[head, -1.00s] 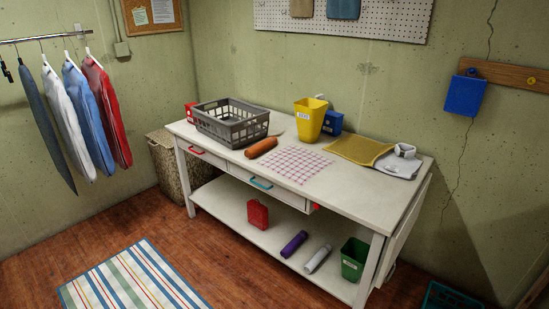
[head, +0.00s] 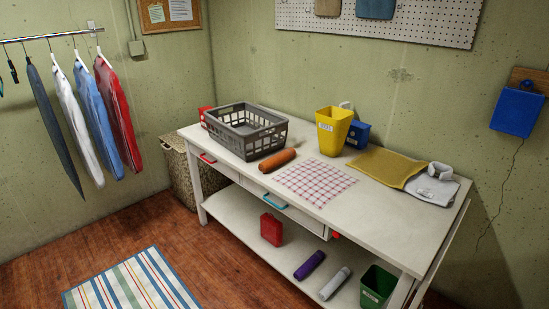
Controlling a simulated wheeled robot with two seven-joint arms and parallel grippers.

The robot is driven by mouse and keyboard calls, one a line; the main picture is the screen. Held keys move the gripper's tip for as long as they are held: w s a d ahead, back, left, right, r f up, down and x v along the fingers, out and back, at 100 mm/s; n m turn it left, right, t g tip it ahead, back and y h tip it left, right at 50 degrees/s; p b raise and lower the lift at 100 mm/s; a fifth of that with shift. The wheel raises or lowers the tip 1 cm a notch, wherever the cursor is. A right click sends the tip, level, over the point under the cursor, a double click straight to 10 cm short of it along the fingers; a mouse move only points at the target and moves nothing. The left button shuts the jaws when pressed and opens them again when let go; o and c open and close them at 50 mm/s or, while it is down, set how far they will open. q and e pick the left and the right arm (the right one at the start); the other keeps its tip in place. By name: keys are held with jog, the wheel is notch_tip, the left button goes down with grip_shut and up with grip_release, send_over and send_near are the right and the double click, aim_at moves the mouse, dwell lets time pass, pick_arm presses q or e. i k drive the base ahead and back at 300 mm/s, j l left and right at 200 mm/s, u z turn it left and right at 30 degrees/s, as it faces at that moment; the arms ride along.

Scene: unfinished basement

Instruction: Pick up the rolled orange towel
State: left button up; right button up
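The rolled orange towel (head: 277,161) lies on the white table (head: 400,222), just in front of the grey basket (head: 246,131) and to the left of a red-and-white checked cloth (head: 314,183). It looks like a smooth orange cylinder lying slantwise, with its left end close to the table's front edge. Nothing covers it. Neither of my grippers shows in the head view.
A yellow bin (head: 334,131) and a blue box (head: 358,134) stand behind the checked cloth. The lower shelf holds a red case (head: 271,229), bottles and a green bin (head: 376,286). Floor in front is open.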

aim_at(265, 166)
jog(key=i+j+z, duration=0.2)
jog(key=i+j, duration=0.3)
jog(key=i+j+z, duration=0.15)
jog(key=i+j, duration=0.3)
jog(key=j, duration=0.25)
